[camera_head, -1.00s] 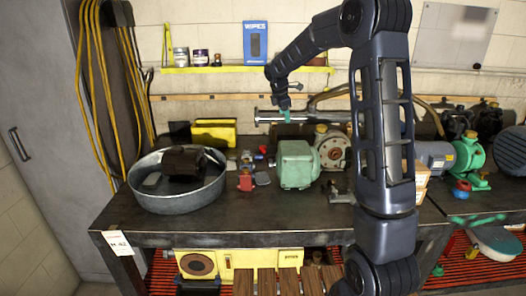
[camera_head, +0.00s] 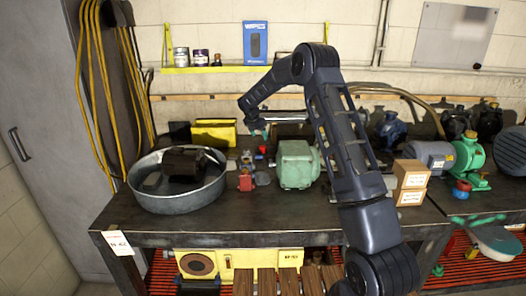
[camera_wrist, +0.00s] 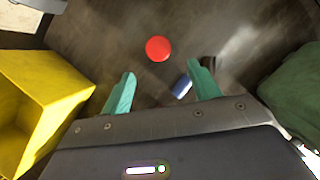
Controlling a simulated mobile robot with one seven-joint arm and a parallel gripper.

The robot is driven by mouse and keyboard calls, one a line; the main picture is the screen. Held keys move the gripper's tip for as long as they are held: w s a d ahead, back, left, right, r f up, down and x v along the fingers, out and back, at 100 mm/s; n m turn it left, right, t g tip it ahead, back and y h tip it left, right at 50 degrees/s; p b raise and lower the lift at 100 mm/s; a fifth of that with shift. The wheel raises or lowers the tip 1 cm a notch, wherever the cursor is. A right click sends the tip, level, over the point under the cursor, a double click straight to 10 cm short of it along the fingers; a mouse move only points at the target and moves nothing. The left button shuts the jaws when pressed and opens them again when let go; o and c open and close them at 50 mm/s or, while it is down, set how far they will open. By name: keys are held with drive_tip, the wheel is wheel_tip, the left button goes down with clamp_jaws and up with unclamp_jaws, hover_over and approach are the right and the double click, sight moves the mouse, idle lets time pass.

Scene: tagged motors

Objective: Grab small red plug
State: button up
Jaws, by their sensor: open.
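The small red plug shows as a round red disc (camera_wrist: 158,48) on the dark tabletop in the wrist view, beyond my fingertips and roughly between their lines. A small red piece (camera_head: 262,149) lies just below my gripper (camera_head: 258,132) in the head view; I cannot tell for sure that it is the same one. My gripper is open, with two green fingers apart and nothing held (camera_wrist: 160,88). It hangs above the bench, between the yellow box and the green motor. A small blue piece (camera_wrist: 181,87) lies near the right finger.
The yellow box (camera_wrist: 40,95) is close on the left, and the green motor (camera_head: 296,165) stands on the right. A metal basin (camera_head: 178,200) with a dark motor sits at the left. A red part (camera_head: 245,181) is nearer the front. The front bench edge is clear.

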sight(263, 147)
drive_tip(key=x, duration=0.9)
drive_tip(key=shift+w+f, duration=0.2)
drive_tip(key=shift+c, duration=0.2)
drive_tip(key=c, duration=0.9)
